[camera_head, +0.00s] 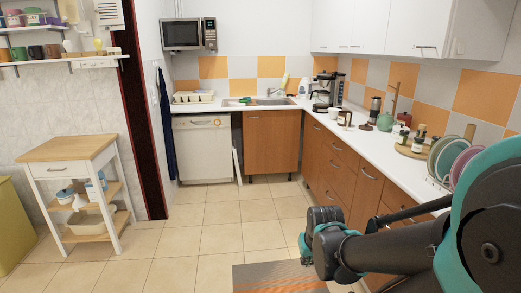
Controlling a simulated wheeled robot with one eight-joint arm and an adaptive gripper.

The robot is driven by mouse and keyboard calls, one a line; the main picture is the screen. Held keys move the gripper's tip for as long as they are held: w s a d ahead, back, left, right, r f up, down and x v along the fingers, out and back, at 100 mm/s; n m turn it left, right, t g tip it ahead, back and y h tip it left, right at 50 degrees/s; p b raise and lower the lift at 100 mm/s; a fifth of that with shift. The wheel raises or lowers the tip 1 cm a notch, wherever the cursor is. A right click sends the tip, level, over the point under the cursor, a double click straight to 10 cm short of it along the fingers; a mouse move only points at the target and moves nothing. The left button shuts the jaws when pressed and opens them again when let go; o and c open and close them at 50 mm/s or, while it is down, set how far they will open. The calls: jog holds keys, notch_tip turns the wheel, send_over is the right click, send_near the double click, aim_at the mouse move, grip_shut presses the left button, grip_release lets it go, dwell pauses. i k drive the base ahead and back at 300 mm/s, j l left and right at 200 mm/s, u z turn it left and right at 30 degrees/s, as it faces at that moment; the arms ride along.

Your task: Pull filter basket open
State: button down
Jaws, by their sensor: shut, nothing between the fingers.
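The black and silver coffee maker (328,92) stands upright on the white counter at the back right, near the corner. Its filter basket would be in the upper body, but the picture is too small to tell whether it is open or shut. My arm reaches in from the right, dark with teal parts, low in front of the right-hand cabinets. It is well apart from the coffee maker. I cannot make out my gripper's fingers anywhere in this view.
The white counter (362,141) holds a white cup (335,113), a green teapot (385,121) and a plate rack (451,160). Brown drawers (338,168) lie below. White cabinets (383,24) hang above. The tiled floor (222,210) is clear between a trolley (70,152) and the cabinets.

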aim_at(323, 82)
jog(key=i+j, duration=0.1)
jog(key=i, duration=3.6)
jog(key=l+z, duration=0.05)
jog(key=l, duration=0.05)
